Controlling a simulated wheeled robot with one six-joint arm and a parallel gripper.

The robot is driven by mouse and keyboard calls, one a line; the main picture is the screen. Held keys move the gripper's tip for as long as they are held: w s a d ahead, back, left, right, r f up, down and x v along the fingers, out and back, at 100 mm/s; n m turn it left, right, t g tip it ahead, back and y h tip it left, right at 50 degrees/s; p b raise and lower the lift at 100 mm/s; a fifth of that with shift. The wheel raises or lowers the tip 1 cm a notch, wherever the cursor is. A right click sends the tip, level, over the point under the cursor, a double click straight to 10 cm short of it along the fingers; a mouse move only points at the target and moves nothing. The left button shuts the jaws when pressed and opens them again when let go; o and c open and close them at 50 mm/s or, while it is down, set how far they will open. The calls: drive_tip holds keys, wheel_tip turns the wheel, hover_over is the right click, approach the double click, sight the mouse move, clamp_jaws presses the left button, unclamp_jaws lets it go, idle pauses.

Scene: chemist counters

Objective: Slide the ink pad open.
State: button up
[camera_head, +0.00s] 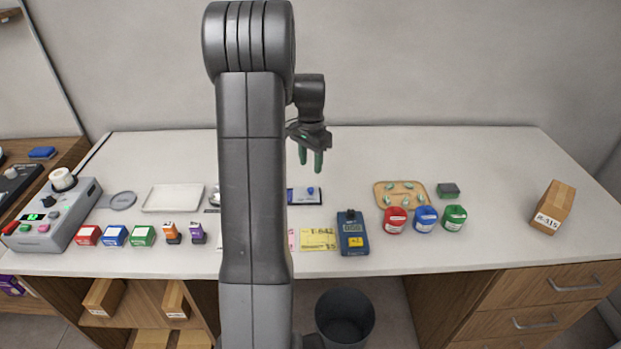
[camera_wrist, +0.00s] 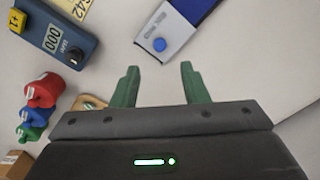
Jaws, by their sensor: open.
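The ink pad (camera_head: 301,197) lies flat on the counter, just right of my arm, which may hide its left part. It is a flat dark blue case with a pale grey panel and a round blue knob. In the wrist view the ink pad (camera_wrist: 187,20) is at the top, cut off by the frame edge, and the knob shows near the pale panel's edge. My gripper (camera_head: 311,163) hangs above and behind the pad, pointing down. In the wrist view my gripper (camera_wrist: 160,72) has its green fingers apart with nothing between them, and the knob appears beyond the fingertips.
A blue counter device (camera_head: 352,233) and a yellow ticket (camera_head: 318,239) lie in front of the pad. Red (camera_head: 395,221), blue (camera_head: 424,220) and green (camera_head: 454,218) pots stand right, near a wooden tray (camera_head: 386,187). Counter behind the pad is clear.

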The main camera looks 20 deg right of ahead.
wheel_tip(320, 180, up, 5)
drive_tip(key=shift+r, duration=0.1)
idle(0.6)
